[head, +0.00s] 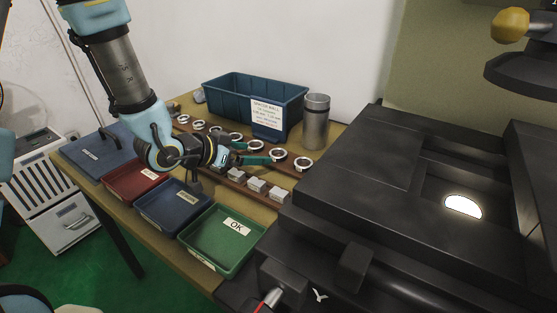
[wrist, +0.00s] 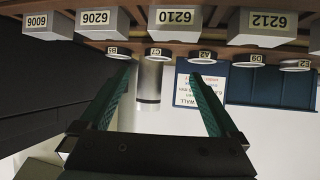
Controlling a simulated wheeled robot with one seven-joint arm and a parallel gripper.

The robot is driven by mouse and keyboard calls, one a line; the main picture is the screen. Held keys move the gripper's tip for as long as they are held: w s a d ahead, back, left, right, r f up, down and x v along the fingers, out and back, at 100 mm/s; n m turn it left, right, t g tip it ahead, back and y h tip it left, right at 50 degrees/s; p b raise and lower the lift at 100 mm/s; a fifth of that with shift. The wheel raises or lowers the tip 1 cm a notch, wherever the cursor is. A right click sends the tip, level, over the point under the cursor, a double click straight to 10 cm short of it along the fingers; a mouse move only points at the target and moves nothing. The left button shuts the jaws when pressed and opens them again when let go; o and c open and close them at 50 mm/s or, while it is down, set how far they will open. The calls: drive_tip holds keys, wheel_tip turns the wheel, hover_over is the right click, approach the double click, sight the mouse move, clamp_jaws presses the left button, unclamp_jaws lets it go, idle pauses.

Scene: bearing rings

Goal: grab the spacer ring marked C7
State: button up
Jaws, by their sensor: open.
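The spacer ring marked C7 (wrist: 157,53) shows upside down in the wrist view, seen nearly edge-on. It lies ahead of the gap between my fingertips. In the head view it appears to be the second ring from the right (head: 278,154); its mark is too small to read there. My gripper (head: 258,153) is open and empty, with green fingers pointing at that ring. In the wrist view (wrist: 160,75) the fingers stand apart, one to each side of C7, apparently short of it.
Ring B8 (wrist: 119,52) and ring A2 (wrist: 204,56) flank C7. Numbered blocks, such as 6210 (wrist: 174,22), stand in a nearer row. A metal cylinder (head: 316,122) and a blue bin (head: 225,97) stand behind the rings. A green OK tray (head: 213,252) is in front.

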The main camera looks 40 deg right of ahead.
sight(278, 153)
drive_tip(key=x, duration=0.2)
drive_tip(key=shift+d+f, duration=0.15)
drive_tip(key=shift+d, duration=0.25)
drive_tip(key=p+x, duration=0.1)
drive_tip(key=x, duration=0.3)
drive_tip(key=shift+s+d+r, duration=0.15)
drive_tip(key=shift+r, duration=0.05)
drive_tip(key=shift+d+f, duration=0.3)
drive_tip(key=shift+d, duration=0.15)
drive_tip(key=c, duration=1.5)
